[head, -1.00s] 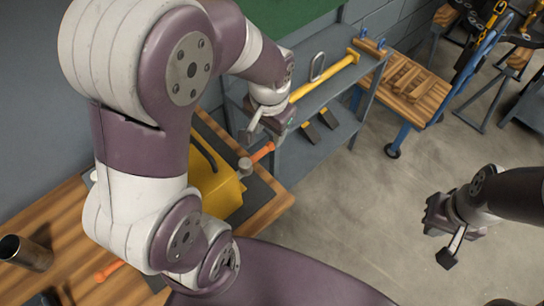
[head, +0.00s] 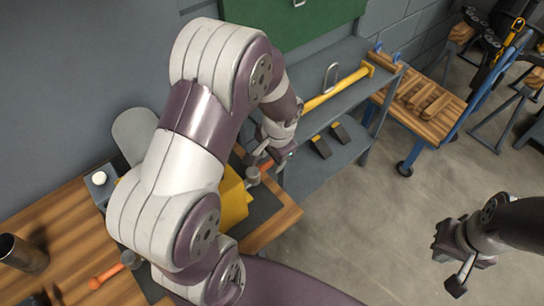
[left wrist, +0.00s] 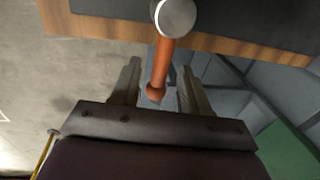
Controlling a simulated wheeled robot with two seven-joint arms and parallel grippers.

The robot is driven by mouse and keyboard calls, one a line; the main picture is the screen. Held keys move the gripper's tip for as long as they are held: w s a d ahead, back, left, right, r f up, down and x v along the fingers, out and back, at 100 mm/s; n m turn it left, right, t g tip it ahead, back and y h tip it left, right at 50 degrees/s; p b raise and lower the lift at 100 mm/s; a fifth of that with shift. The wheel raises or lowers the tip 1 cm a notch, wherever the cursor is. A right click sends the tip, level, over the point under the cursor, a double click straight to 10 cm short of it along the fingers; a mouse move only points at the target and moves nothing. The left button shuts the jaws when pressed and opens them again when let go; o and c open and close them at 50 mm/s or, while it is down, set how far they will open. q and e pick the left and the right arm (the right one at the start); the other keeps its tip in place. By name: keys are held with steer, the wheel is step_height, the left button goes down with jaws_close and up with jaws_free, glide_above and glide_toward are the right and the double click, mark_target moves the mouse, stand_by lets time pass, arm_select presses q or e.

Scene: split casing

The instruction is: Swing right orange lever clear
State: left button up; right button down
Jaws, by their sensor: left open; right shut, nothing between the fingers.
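The right orange lever (head: 266,165) sticks out from a grey round pivot (head: 253,176) by the yellow casing (head: 234,200). My left gripper (head: 262,152) is at the lever's free end, partly hiding it. In the left wrist view, my left gripper (left wrist: 158,67) is open, with the orange lever (left wrist: 162,62) between its two fingers and a visible gap on each side. The lever's rounded end (left wrist: 155,94) points toward the palm. The left orange lever (head: 105,276) lies at the bench's left side. My right gripper (head: 457,284) is shut and empty above the floor.
My left arm hides much of the casing and the wooden bench (head: 60,235). A metal cup (head: 22,254) stands at the bench's left. A grey shelf (head: 325,175) with a yellow-handled tool (head: 335,90) stands beyond the lever. The floor at right is open.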

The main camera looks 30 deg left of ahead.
arm_select(q)
jaws_close()
